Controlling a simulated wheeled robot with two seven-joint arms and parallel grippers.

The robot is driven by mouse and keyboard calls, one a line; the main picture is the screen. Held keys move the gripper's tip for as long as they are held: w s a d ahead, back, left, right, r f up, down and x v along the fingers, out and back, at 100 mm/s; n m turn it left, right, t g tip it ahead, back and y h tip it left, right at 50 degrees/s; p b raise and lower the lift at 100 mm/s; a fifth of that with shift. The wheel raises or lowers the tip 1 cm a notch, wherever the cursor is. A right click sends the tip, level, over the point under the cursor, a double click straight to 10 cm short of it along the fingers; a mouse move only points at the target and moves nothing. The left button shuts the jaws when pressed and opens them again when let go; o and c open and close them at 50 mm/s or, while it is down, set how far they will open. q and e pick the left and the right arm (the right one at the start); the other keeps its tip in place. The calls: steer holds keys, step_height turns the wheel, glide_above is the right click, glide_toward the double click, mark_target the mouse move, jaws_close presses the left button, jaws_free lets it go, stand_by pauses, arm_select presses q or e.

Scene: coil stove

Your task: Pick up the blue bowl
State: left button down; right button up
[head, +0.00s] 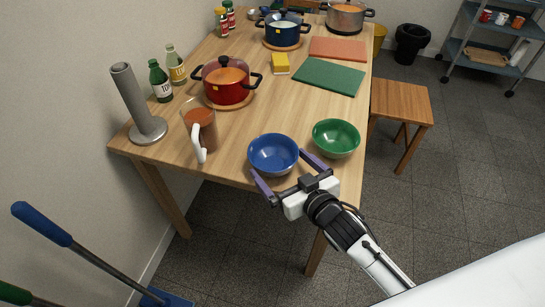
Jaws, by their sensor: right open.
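The blue bowl (273,155) stands upright at the near edge of the wooden table. It looks empty. My right gripper (283,168) comes in from the lower right with its two purple fingers spread wide. One finger is at the bowl's near left side and the other reaches along its right side, so the near part of the bowl lies between them. I cannot tell whether either finger touches the bowl. My left gripper is not in view.
A green bowl (336,138) stands just right of the blue bowl, close to the right finger. A jug with a white handle (199,140) stands to the left. A red pot (226,82), green board (329,77) and yellow block (280,64) are farther back. A stool (401,103) stands right.

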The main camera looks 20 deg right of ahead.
mark_target(265, 149)
steer(key=x, duration=0.5)
steer(key=shift+w, duration=0.1)
steer(key=c, duration=0.8)
